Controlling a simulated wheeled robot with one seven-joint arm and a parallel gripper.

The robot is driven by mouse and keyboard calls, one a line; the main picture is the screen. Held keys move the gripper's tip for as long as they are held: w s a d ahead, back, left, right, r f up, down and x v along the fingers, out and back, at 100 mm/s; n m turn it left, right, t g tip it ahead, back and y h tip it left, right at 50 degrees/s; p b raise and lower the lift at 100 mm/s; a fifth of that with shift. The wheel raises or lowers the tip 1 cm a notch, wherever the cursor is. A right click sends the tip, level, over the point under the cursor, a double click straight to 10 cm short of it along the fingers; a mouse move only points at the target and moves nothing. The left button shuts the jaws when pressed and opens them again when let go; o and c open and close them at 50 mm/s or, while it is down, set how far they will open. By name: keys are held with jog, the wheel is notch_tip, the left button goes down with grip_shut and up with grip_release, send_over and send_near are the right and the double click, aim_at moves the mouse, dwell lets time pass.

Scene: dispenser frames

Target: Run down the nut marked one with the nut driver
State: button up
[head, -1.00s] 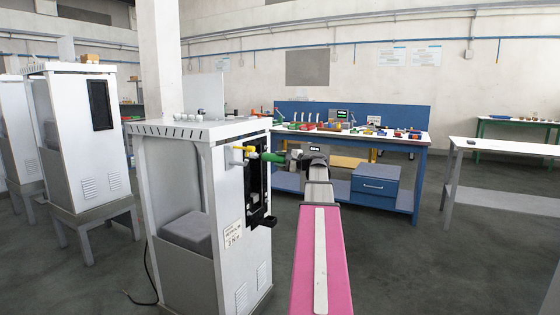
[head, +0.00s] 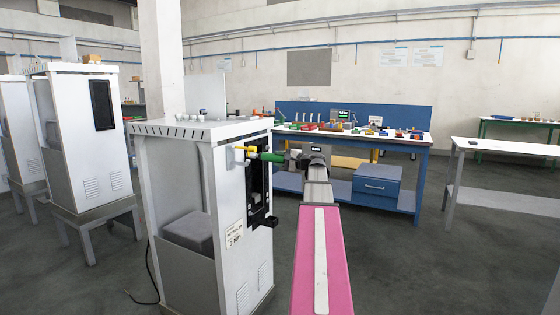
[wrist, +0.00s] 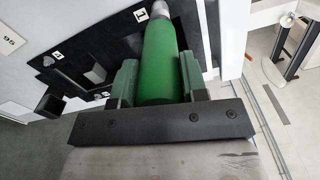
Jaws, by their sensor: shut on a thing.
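The nut driver (wrist: 160,65) has a thick green handle and a grey metal shaft. My gripper (wrist: 157,80) is shut on the green handle, one finger on each side, in the wrist view. The driver points at the black panel (wrist: 110,50) on the white cabinet's side, beside a small tag marked 1 (wrist: 140,15). The nut itself is hidden behind the driver's end, so I cannot tell whether they touch. In the head view the green handle (head: 267,156) lies roughly level in front of the panel, with yellow parts (head: 243,149) near its left end.
The white cabinet (head: 235,200) stands just left of my arm. A second tag (wrist: 57,57) and a square opening (wrist: 95,73) are on the panel. A blue workbench (head: 350,135) with many items stands behind. Open floor lies to the right.

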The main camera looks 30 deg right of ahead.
jog(key=shift+w+a, duration=0.3)
jog(key=shift+w, duration=0.1)
dwell(1.2)
jog(key=shift+s+d, duration=0.1)
jog(key=shift+s, duration=0.05)
